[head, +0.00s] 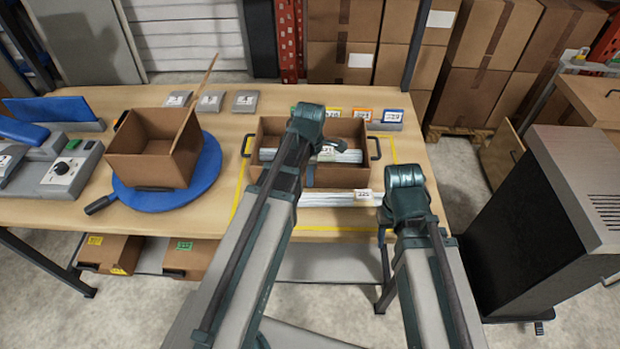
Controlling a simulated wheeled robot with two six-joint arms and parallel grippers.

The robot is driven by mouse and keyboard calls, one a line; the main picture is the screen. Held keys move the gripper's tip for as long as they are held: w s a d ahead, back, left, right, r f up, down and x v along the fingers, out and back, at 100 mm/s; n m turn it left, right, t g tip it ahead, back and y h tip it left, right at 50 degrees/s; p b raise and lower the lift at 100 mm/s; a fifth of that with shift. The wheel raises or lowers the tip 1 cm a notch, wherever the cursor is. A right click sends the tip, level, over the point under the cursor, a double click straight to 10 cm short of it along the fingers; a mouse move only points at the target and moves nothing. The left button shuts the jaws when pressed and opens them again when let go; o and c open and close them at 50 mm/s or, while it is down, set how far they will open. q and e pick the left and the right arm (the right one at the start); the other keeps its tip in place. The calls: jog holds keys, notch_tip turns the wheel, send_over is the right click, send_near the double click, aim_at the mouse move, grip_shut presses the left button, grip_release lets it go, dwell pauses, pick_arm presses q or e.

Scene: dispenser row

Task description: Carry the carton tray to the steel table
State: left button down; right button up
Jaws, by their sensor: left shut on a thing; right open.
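The carton tray (268,133), a brown open box with a dark handle at each end, sits on the wooden bench inside a yellow outline. My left gripper (310,174) reaches down into the tray, away from both handles. It is shut, apparently on a pale labelled bundle (345,156) lying in the tray; its arm hides most of the contact. My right gripper (396,212) is open, right of the tray's front corner; its fingers are mostly hidden behind the wrist. A dark cabinet with a grey metal top (585,165), possibly the steel table, stands at right.
A second pale bundle (330,199) lies in front of the tray. Left of the tray, an open carton (150,165) stands on a blue turntable (212,172). Small label stands line the bench's back. Stacked boxes (480,90) stand behind. Floor shows between bench and cabinet.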

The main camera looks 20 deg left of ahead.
pick_arm(q)
jog(key=shift+f, duration=0.15)
jog(key=c, duration=1)
grip_release()
